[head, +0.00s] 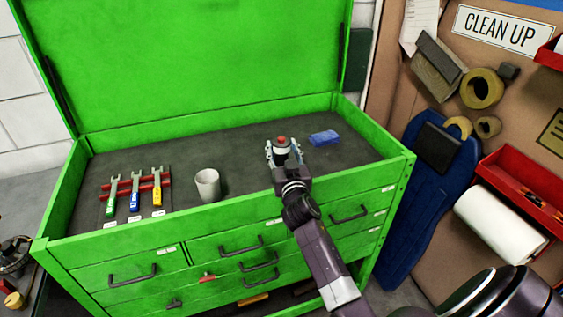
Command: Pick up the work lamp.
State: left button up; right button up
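A small round thing with a red top and a pale and dark body (281,142) stands in the top tray of the green tool chest (225,222). It may be the work lamp, but I cannot tell for sure. My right gripper (283,151) reaches into the tray from the front. Its fingers are spread to either side of this thing, and its wrist hides the thing's lower part. I cannot tell whether the fingers touch it. My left gripper is out of view.
A pale cup (207,185), a rack of wrenches (134,190) and a blue block (324,138) are in the tray. The raised green lid (190,60) stands behind. A pegboard wall with a paper roll (500,222) is at the right.

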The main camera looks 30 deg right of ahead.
grip_shut()
jog(key=shift+r, duration=0.15)
